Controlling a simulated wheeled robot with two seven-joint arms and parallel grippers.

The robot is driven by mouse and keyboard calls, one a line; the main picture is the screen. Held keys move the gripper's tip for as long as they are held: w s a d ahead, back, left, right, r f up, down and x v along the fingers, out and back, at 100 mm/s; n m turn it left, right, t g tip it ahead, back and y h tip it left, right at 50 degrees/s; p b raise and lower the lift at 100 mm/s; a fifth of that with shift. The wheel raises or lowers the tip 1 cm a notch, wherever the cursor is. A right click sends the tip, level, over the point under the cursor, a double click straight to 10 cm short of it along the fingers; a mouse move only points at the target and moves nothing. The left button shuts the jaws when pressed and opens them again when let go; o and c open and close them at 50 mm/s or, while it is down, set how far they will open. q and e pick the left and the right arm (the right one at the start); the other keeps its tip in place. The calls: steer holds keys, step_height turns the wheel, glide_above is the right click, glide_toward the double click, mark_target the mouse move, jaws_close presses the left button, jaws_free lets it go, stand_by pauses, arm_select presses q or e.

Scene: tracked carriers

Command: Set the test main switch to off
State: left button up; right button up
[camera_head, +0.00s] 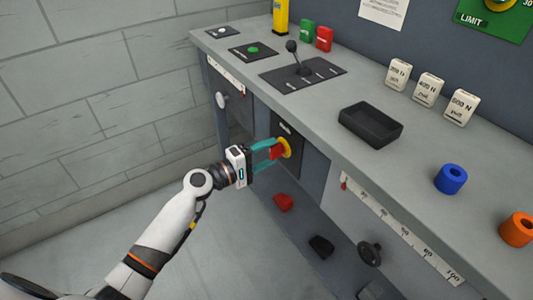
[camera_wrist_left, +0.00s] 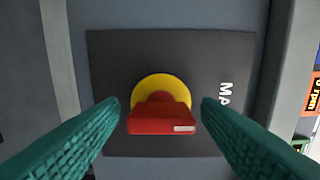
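The main switch is a red handle (camera_wrist_left: 160,119) on a yellow disc (camera_wrist_left: 138,94), set on a dark plate (camera_wrist_left: 205,65) with lettering that starts "MA". In the head view the switch's yellow disc (camera_head: 285,147) is on the front of the bench, below the worktop. My left gripper (camera_head: 270,155) is at the switch, its teal fingers open. In the left wrist view the fingers (camera_wrist_left: 160,115) are on either side of the red handle, with a gap on each side. The handle's wide face is towards the camera. My right gripper is out of view.
The worktop (camera_head: 330,100) above carries a black tray (camera_head: 370,124), a lever (camera_head: 297,58), several white weights (camera_head: 428,88), a blue ring (camera_head: 450,179) and an orange ring (camera_head: 517,229). A black knob (camera_head: 370,253) and a ruler strip are on the front to the right. The floor at left is clear.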

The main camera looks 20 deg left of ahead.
arm_select(q)
steer(key=shift+o, duration=0.3)
steer(key=shift+s, duration=0.1)
steer(key=v, duration=1.1)
steer(key=shift+s+a+b, duration=0.3)
steer(key=shift+b, duration=0.15)
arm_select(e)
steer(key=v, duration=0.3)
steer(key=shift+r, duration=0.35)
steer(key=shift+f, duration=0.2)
